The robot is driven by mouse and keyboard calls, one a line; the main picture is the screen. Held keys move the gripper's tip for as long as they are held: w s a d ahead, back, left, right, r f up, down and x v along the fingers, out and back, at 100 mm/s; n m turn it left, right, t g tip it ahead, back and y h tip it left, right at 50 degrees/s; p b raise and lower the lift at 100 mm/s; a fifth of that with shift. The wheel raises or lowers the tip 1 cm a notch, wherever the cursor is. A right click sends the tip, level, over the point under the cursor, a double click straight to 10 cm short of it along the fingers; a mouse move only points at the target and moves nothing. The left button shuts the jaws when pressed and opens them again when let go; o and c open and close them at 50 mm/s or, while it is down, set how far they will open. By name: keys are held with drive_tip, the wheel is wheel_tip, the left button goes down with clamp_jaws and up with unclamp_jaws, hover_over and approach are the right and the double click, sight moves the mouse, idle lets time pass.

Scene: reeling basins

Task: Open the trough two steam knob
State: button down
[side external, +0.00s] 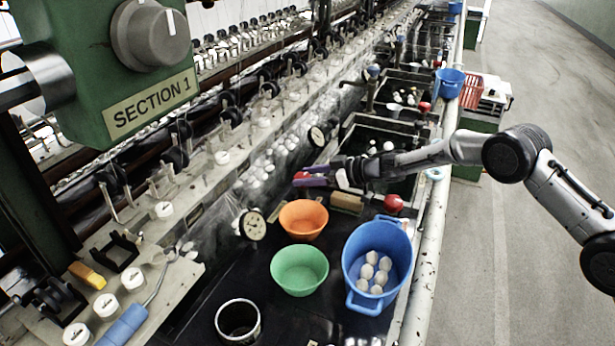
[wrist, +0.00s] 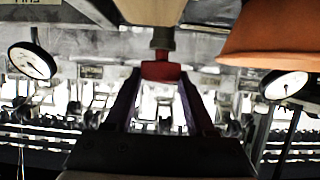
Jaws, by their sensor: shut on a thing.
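A red knob (wrist: 160,71) on a short metal stem sits between the two purple fingers of my gripper (wrist: 160,82) in the wrist view. The fingers are shut on its sides. In the side external view my gripper (side external: 314,176) reaches left across the basins, and a small part of the red knob (side external: 300,175) shows at its fingertips; the rest is hidden by the fingers. I cannot read a label for this knob or tell how far it is turned.
An orange bowl (side external: 304,219), a green bowl (side external: 299,270) and a blue basin (side external: 377,264) with several cocoons stand nearby. Round gauges (side external: 252,225) line the machine. Another red knob (side external: 393,203) is near the basin's right edge. The right aisle is clear.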

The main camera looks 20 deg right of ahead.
drive_tip(key=shift+w+d+n+g+y, duration=0.15)
drive_tip(key=shift+w+n+g+y, duration=0.05)
drive_tip(key=shift+n+g+y, duration=0.8)
drive_tip(key=shift+r+n, duration=0.15)
drive_tip(key=shift+n, duration=0.25)
drive_tip(key=shift+c, duration=1.2)
unclamp_jaws()
drive_tip(key=shift+s, duration=0.1)
drive_tip(key=v, duration=1.3)
drive_tip(key=shift+d+r, duration=0.15)
drive_tip(key=shift+d, duration=0.15)
